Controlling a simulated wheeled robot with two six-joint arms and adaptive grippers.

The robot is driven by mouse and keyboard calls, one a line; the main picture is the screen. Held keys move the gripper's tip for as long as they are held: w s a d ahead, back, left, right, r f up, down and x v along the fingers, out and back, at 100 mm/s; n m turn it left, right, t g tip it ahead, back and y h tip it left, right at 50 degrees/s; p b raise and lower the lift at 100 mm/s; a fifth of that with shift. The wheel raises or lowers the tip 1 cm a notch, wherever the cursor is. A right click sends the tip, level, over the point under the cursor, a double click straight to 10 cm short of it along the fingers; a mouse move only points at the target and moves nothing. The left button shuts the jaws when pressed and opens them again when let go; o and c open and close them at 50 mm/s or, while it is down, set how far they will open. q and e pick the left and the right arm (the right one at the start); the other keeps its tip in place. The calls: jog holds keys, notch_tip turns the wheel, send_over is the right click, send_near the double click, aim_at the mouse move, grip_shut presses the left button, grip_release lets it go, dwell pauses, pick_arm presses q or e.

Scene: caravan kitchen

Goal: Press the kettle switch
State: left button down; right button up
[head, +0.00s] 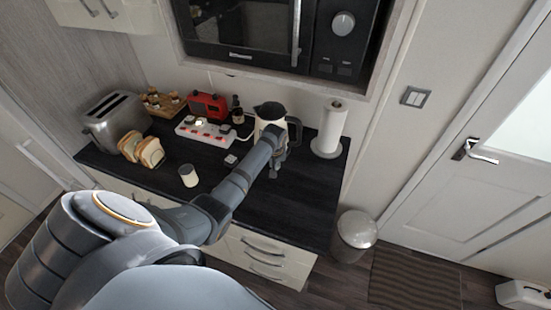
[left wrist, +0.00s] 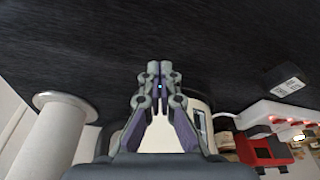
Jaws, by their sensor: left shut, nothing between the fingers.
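The cream kettle (head: 270,110) with a dark lid and dark handle stands on the black counter, partly hidden behind my left arm. My left gripper (head: 277,172) is at the near side of the kettle, low over the counter. In the left wrist view my left gripper (left wrist: 158,72) is shut and empty, with its fingertips together. The cream kettle body (left wrist: 197,106) shows behind the fingers there. I cannot make out the kettle switch, or whether the fingers touch the kettle. My right gripper is not in view.
A paper towel roll (head: 331,128) stands right of the kettle. Left are a power strip (head: 203,134), a red appliance (head: 207,105), a toaster (head: 113,119), bread slices (head: 150,153) and a cream cup (head: 188,176). The counter's front right (head: 305,200) is clear.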

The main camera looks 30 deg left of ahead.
pick_arm(q)
jog(key=shift+w, duration=0.1)
jog(key=shift+r, duration=0.15)
jog(key=v, duration=1.1)
jog(key=shift+s+r, duration=0.2)
jog(key=shift+r, duration=0.05)
jog(key=shift+d, duration=0.15)
